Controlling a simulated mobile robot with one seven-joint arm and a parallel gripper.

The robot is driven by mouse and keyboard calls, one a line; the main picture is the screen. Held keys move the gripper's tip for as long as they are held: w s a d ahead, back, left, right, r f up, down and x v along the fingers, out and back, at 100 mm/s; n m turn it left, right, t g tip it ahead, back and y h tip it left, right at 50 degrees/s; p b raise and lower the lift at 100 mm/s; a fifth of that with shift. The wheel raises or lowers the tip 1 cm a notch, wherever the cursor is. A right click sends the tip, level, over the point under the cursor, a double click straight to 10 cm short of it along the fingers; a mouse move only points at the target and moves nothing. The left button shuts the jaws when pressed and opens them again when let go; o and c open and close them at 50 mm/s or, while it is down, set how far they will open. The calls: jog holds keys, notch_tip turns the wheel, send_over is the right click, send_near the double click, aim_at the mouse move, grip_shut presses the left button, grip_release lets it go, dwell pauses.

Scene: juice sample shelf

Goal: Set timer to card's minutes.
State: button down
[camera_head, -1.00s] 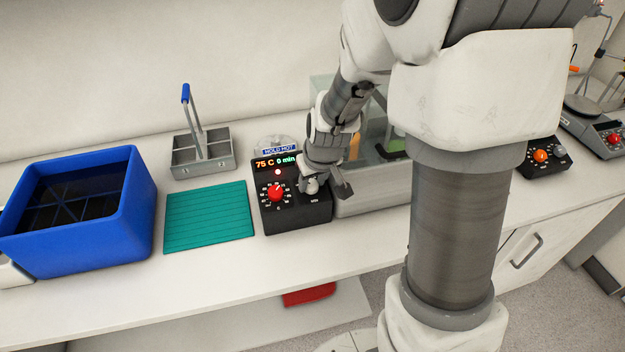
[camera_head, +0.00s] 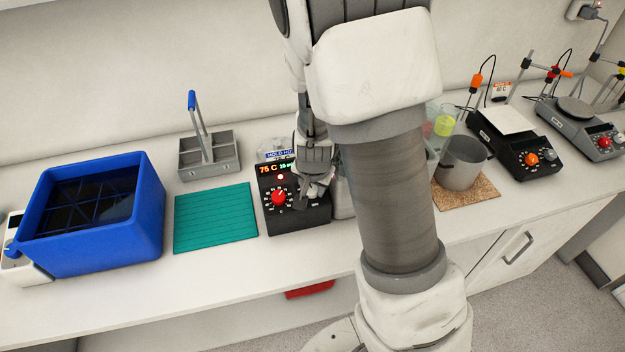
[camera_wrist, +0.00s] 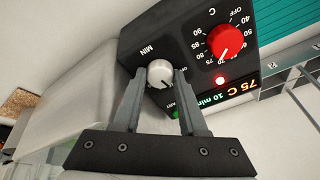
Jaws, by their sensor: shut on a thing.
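The black control box (camera_head: 295,222) stands on the bench. Its display (camera_wrist: 225,93) reads 75 C and 10 min in the wrist view, and a red lamp (camera_wrist: 220,79) is lit. A white knob (camera_wrist: 159,70) marked MIN is the timer knob. My gripper (camera_wrist: 161,84) is shut on it, one finger on each side. In the head view my gripper (camera_head: 317,188) covers that knob. The red temperature knob (camera_wrist: 225,42) sits beside it. A card with a blue HOLD HOT strip (camera_head: 279,155) stands behind the box; its minutes are not legible.
A teal mat (camera_head: 215,218), a grey divided carrier (camera_head: 210,170) and a blue tub (camera_head: 95,240) lie left of the box. A metal pot (camera_head: 461,170) and a stirrer plate (camera_head: 520,155) stand right. My arm hides the bench between.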

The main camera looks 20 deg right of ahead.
jog(key=shift+m+p, duration=0.6)
jog(key=shift+m, duration=0.5)
jog(key=c, duration=0.7)
grip_release()
jog(key=shift+c, duration=0.2)
jog(key=p+v, duration=0.7)
jog(key=v, duration=1)
jog(key=shift+a+r, duration=0.2)
jog(key=shift+a, duration=0.05)
jog(key=shift+w, duration=0.1)
